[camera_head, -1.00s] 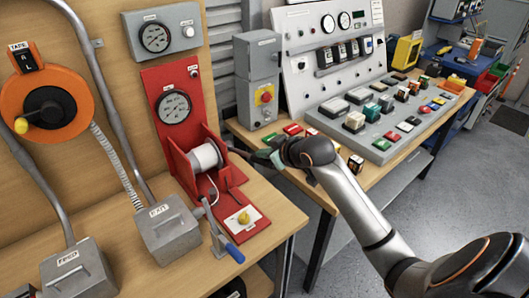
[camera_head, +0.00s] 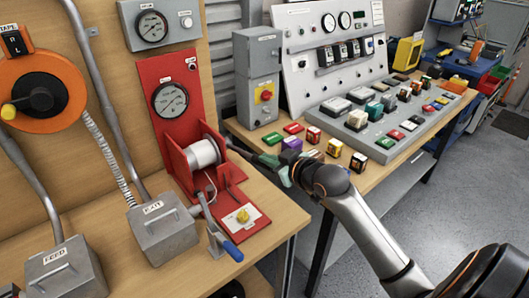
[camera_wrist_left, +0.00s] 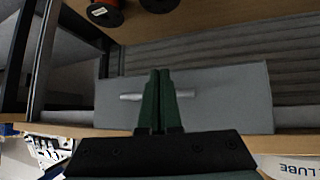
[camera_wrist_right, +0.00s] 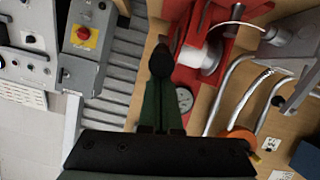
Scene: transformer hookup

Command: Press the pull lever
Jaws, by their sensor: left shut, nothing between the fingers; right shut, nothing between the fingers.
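The pull lever appears to be the dark rod (camera_head: 243,152) sticking out to the right from the red stand with the white spool (camera_head: 204,153). In the right wrist view, a black knob (camera_wrist_right: 160,60) lies at the tips of my right gripper (camera_wrist_right: 160,92). My right gripper (camera_head: 274,165) is shut and empty at the rod's outer end; I cannot tell whether it touches. My left gripper (camera_wrist_left: 157,76) is shut and empty in the left wrist view, before a grey panel with a metal bar (camera_wrist_left: 185,93). It does not show in the head view.
A grey box with a red switch (camera_head: 262,90) stands behind my right gripper. Several coloured blocks and a purple block (camera_head: 292,144) lie on the right bench.

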